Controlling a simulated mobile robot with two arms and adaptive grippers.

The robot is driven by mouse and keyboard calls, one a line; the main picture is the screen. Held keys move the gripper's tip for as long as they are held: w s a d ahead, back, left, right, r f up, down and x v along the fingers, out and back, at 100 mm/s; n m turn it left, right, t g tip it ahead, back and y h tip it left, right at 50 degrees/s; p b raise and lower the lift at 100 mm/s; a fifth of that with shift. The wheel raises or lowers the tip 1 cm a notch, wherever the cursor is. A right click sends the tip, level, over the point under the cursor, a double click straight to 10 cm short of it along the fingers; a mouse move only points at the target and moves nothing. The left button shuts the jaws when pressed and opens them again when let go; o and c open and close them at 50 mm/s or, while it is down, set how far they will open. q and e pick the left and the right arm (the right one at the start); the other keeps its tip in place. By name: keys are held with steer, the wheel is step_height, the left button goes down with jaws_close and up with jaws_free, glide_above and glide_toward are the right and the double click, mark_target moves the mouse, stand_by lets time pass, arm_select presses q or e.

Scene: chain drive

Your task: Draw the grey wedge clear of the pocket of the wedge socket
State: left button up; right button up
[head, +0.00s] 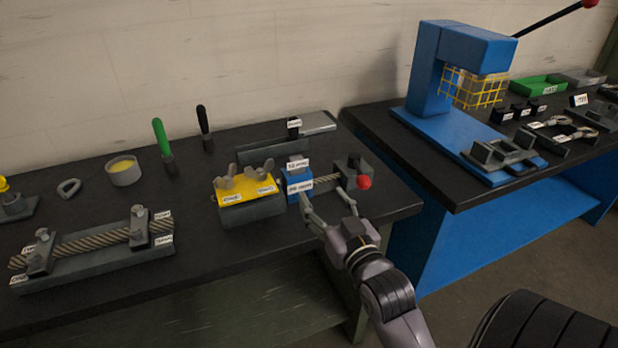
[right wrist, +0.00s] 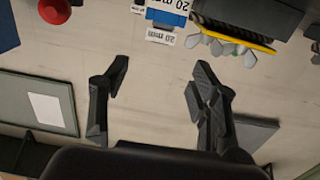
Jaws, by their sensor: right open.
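My right gripper (head: 329,202) is open and empty at the front right of the near bench, its fingers reaching towards a blue block (head: 297,190) with "20 mm" labels. In the right wrist view the open gripper (right wrist: 160,78) has bare space between its fingers, and the blue block (right wrist: 166,17) lies beyond them. A short rope (head: 326,183) runs from the blue block to a dark grey block (head: 354,170) beside a red ball knob (head: 364,182). I cannot tell for certain which part is the wedge socket or the grey wedge. My left gripper is not in view.
A yellow-topped block (head: 247,189) with wing nuts stands left of the blue block. A clamped rope fixture (head: 95,262) lies at the left, and green (head: 158,136) and black-handled tools stand behind. A blue press (head: 455,75) stands on the right bench. The front middle of the near bench is clear.

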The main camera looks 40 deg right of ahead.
mark_target(298, 164)
steer(key=p+x, duration=0.1)
steer(key=x, duration=1.5)
steer(key=shift+a, duration=0.15)
jaws_close()
steer(key=shift+p, duration=0.3)
